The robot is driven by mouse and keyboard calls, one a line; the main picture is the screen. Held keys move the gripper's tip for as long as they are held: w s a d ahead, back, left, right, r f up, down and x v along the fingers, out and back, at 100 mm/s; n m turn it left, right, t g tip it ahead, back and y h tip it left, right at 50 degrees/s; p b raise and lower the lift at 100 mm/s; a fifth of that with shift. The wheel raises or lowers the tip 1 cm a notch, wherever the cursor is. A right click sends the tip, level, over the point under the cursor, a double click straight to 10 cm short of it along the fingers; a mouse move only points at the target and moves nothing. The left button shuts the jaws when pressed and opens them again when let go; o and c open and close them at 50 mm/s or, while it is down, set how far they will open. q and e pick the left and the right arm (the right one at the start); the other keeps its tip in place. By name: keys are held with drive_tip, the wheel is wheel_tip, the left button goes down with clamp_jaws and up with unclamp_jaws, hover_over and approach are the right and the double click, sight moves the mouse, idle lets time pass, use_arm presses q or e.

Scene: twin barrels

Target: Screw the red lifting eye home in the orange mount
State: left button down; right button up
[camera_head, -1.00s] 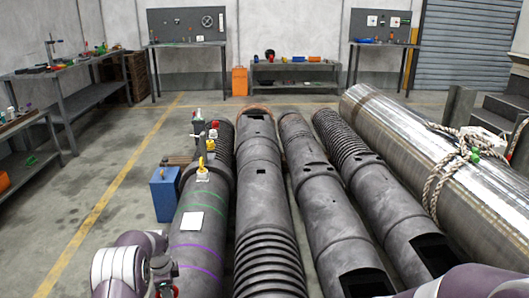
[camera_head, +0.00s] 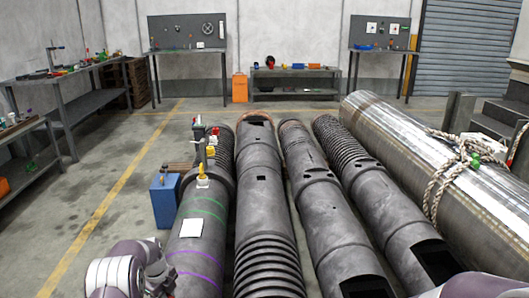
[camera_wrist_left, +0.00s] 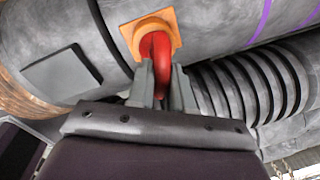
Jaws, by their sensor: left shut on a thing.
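In the left wrist view, the red lifting eye (camera_wrist_left: 158,48) stands at the orange mount (camera_wrist_left: 140,27) on a grey barrel. The fingers of my left gripper (camera_wrist_left: 155,80) are shut on the eye, one on each side of it. In the head view, my left gripper (camera_head: 160,280) is at the bottom left, partly cut off, and I cannot make out the eye or mount there. My right gripper is out of view.
Several dark grey barrels (camera_head: 270,200) lie side by side, with a steel cylinder (camera_head: 400,140) at the right. Yellow fittings (camera_head: 202,180) stand on the left barrel (camera_head: 205,205). A blue box (camera_head: 165,202) stands beside it. The floor farther left is clear.

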use_arm(q)
drive_tip(key=m, duration=0.3)
drive_tip(key=c, duration=0.9)
unclamp_jaws()
drive_tip(key=shift+c, duration=0.2)
drive_tip(key=shift+r, duration=0.1)
wheel_tip(320, 180, up, 7)
drive_tip(key=p, duration=0.5)
drive_tip(key=shift+s, duration=0.1)
